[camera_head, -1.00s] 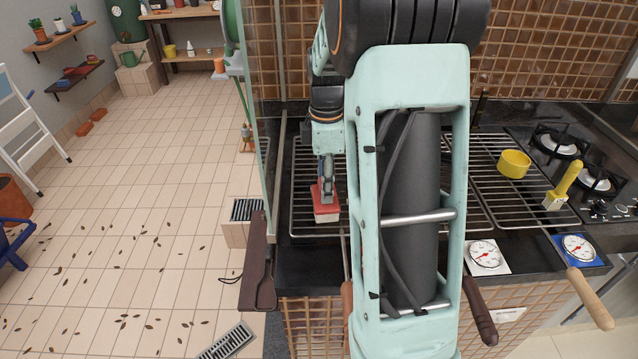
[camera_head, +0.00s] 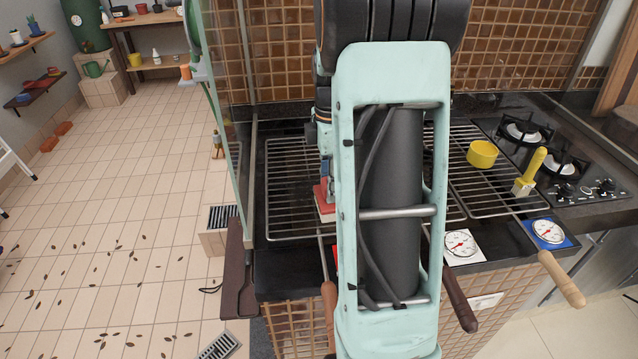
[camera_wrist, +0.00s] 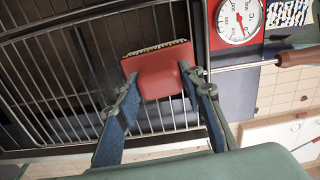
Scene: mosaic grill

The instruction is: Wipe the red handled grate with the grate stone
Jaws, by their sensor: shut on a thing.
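The grate stone, a block with a red top and pale lower part (camera_head: 325,207), is over the right part of the left grate (camera_head: 285,213). The wrist view shows the stone's red face (camera_wrist: 160,78) and a speckled dark-and-yellow edge. My gripper (camera_wrist: 165,84) is shut on the stone, one finger at each side. Whether the stone presses on the bars cannot be told. The left grate's metal rod ends in a reddish-brown handle (camera_head: 330,308), also seen in the wrist view (camera_wrist: 298,57). My arm hides part of this grate in the head view.
A second grate (camera_head: 483,182) to the right bears a yellow bowl (camera_head: 482,154) and a yellow-handled tool (camera_head: 530,172). Dials on white (camera_head: 461,244) and blue (camera_head: 548,231) plates line the front edge. A glass panel stands left; gas burners (camera_head: 526,132) lie right.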

